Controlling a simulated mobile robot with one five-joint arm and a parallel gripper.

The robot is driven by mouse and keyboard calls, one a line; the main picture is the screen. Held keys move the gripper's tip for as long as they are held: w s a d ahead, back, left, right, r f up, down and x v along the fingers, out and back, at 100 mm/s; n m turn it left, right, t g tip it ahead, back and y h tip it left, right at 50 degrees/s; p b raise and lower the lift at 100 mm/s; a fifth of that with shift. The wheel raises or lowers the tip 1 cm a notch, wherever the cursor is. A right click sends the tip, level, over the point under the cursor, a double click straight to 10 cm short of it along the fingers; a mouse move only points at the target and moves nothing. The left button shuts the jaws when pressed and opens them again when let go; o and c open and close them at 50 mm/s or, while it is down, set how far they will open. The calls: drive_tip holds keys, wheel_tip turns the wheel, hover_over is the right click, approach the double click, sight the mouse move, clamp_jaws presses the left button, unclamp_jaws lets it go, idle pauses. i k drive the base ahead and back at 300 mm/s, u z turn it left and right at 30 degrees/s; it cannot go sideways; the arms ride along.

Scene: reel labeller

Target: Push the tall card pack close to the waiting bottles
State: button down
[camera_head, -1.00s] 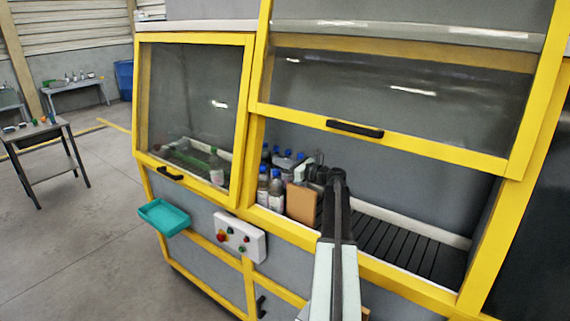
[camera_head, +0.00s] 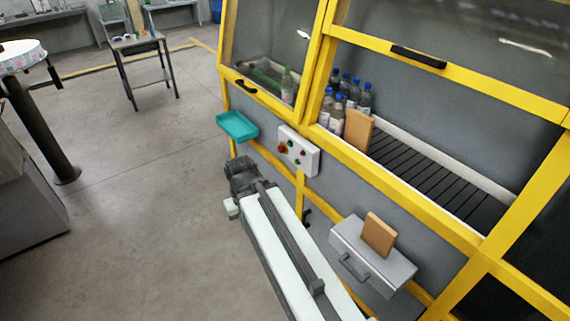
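A tall orange-brown card pack (camera_head: 358,130) stands upright inside the machine's opening, at the left end of the slatted bed. Several bottles with blue caps (camera_head: 337,108) stand close to its left and behind it; whether the pack touches them I cannot tell. A second orange-brown pack (camera_head: 379,235) stands on a grey drawer box outside, below the opening. My gripper (camera_head: 238,188) is outside the machine, low in front of the control box and apart from both packs. Its fingers are too small and dark to read.
The yellow frame edges the opening, with a raised window (camera_head: 440,60) above. The slatted bed (camera_head: 430,170) right of the pack is clear. A teal tray (camera_head: 237,126) and a white control box (camera_head: 298,150) stick out in front. The grey drawer box (camera_head: 372,262) juts out at lower right.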

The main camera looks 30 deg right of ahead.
sight(359, 126)
drive_tip(key=k, duration=1.2)
drive_tip(key=z, duration=0.35)
drive_tip(key=i, duration=1.5)
drive_tip(key=u, duration=0.15)
